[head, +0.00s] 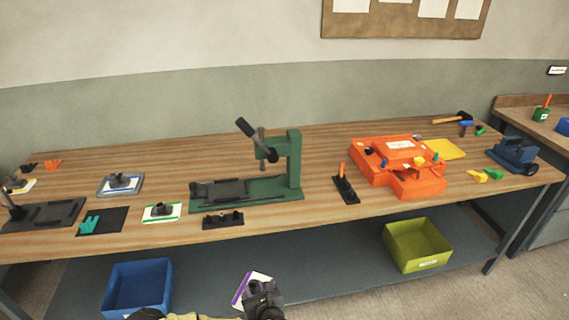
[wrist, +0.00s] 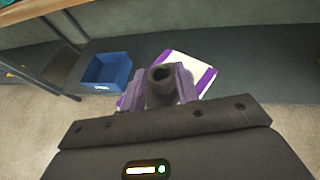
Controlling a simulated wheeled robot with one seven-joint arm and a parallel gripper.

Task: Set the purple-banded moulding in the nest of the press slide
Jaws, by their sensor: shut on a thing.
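The purple-banded moulding (head: 239,293) is a white plate with purple edge bands. It is held tilted in front of the bench, low in the head view and partly hidden by my gripper (head: 264,292). In the wrist view my gripper (wrist: 160,88) is shut on the dark round stem of the moulding (wrist: 190,62), whose plate shows beyond the fingers. The green press (head: 294,165) stands on the bench, up and slightly left of my gripper. Its slide carries a dark nest (head: 228,189) that looks empty, left of the press column.
A small black fixture (head: 223,219) sits before the press at the bench edge. Green-banded (head: 150,215) and blue-banded (head: 108,190) mouldings lie left. An orange machine (head: 420,187) stands right. Blue (head: 137,292) and yellow-green (head: 418,247) bins are below the bench.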

